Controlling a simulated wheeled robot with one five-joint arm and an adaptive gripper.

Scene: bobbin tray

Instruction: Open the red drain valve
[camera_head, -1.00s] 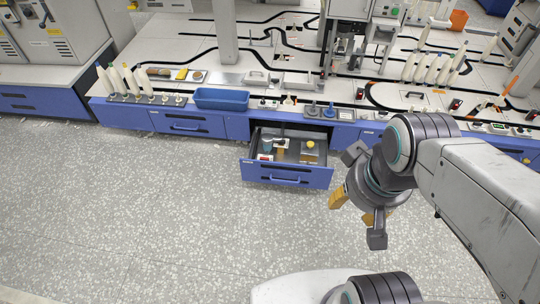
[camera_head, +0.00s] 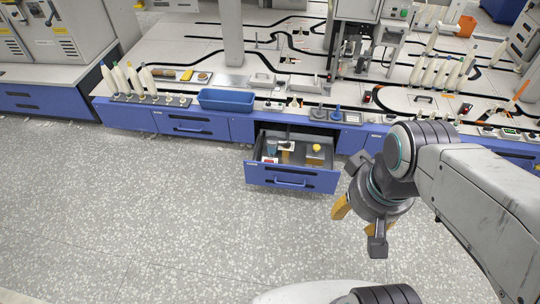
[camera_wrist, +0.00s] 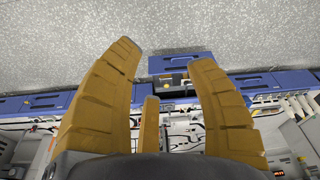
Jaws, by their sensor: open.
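I cannot make out the red drain valve for certain in either view. Small red spots show on the bench, such as a small dark unit with red (camera_head: 367,97) right of the drawer, but they are too small to identify. My gripper (camera_head: 358,218) hangs over the floor in front of the bench, right of the open drawer. In the wrist view its yellow fingers (camera_wrist: 165,75) are spread apart with nothing between them. The bench appears upside down beyond them.
A blue drawer (camera_head: 290,181) stands open from the bench with several small items inside. A blue bin (camera_head: 224,99) and a row of white bobbins (camera_head: 130,78) stand on the bench's left part. A grey cabinet (camera_head: 60,40) is at far left. The floor (camera_head: 150,210) in front is clear.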

